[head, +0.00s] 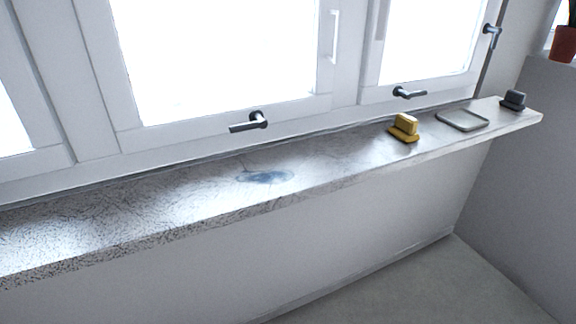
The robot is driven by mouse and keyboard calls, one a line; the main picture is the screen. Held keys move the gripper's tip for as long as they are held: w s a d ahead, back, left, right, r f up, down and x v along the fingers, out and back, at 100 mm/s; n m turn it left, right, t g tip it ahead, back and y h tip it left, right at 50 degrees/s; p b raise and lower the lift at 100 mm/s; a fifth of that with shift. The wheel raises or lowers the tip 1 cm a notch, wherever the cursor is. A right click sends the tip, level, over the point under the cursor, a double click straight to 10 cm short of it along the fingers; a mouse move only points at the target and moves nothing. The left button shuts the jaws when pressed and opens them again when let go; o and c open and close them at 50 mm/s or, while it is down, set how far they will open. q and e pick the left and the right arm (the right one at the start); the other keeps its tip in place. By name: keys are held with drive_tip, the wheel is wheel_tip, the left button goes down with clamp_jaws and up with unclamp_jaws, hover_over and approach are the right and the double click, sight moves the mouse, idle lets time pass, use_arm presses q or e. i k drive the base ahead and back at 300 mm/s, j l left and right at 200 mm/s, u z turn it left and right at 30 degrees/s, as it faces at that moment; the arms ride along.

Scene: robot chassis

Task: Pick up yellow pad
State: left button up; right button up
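A yellow pad (404,129) sits on the speckled stone window sill (330,163), right of the middle of the head view. It looks like a small block on a wider, darker yellow base, close to the sill's front edge. Nothing is touching it from above. Neither of my grippers shows in the head view, so I cannot see where they are or whether they hold anything.
A shallow grey-green tray (462,120) lies right of the pad, and a dark grey block (513,100) stands near the sill's right end. A blue-grey stain (264,177) marks the sill's middle. Window handles (408,93) project above the sill. The sill's left part is clear.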

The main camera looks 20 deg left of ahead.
sight(404, 128)
drive_tip(key=i+l+u, duration=0.15)
drive_tip(key=l, duration=0.2)
drive_tip(key=i+l+u, duration=0.1)
drive_tip(key=i+l, duration=0.15)
drive_tip(key=l, duration=0.15)
drive_tip(key=i+l+u, duration=0.15)
drive_tip(key=l, duration=0.2)
drive_tip(key=i+l+u, duration=0.1)
drive_tip(key=l, duration=0.35)
drive_tip(key=i+l+u, duration=0.15)
drive_tip(key=l, duration=0.25)
drive_tip(key=i+l+u, duration=0.1)
drive_tip(key=l, duration=0.35)
drive_tip(key=i+l+u, duration=0.15)
drive_tip(key=l, duration=0.25)
